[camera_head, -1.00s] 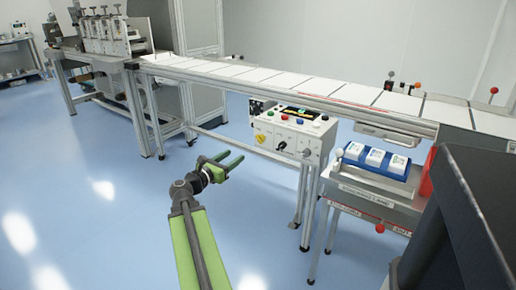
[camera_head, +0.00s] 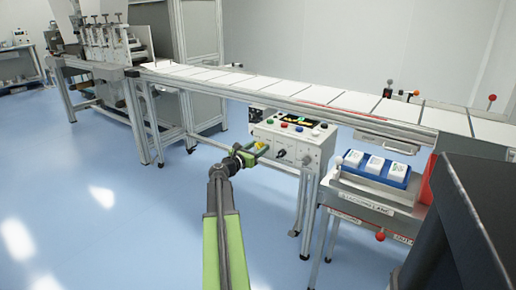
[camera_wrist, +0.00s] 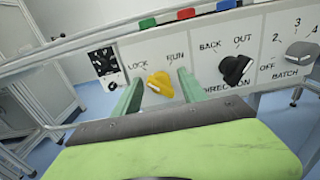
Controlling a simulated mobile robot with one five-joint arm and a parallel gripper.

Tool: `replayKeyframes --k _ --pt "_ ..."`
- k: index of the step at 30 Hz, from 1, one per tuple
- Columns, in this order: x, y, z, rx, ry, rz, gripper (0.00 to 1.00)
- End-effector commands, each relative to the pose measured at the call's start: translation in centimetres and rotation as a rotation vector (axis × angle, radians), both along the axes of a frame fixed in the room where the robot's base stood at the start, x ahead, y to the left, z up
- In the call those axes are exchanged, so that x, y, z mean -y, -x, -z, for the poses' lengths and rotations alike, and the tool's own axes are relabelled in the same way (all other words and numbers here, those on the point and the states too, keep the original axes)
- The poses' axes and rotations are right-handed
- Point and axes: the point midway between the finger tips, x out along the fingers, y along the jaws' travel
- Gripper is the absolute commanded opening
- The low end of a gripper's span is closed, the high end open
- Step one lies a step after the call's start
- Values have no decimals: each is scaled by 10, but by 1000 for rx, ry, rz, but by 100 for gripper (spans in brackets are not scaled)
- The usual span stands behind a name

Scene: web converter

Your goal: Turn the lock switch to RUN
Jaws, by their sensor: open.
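The yellow lock switch (camera_wrist: 160,84) is a knob on the pale control box (camera_wrist: 205,60), below the printed words LOCK and RUN. Its body is tilted, with a small white mark at its lower left; I cannot tell for sure which word it is set to. My gripper (camera_wrist: 157,82) is open, with one green finger on each side of the yellow knob. I cannot tell whether the fingers touch it. In the head view my gripper (camera_head: 261,152) is at the left front of the control box (camera_head: 303,147), partly hiding the yellow switch.
A black DIRECTION knob (camera_wrist: 236,69) is close right of my right finger, and a grey BATCH knob (camera_wrist: 302,51) is farther right. Coloured buttons (camera_wrist: 186,13) line the box top. A blue tray (camera_head: 349,160) with white packs stands right of the box. Open floor lies left.

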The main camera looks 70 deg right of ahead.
Motion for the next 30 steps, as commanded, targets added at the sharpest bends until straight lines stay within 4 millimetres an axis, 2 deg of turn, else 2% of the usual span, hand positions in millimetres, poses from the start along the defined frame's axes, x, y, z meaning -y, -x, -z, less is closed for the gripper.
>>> replayKeyframes --k 6,15,18,30 --pt "0 0 0 0 0 0 50" --pt "0 0 0 0 0 1 10" --pt "-1 0 0 0 0 1 0" --pt "-1 1 0 52 13 3 0"
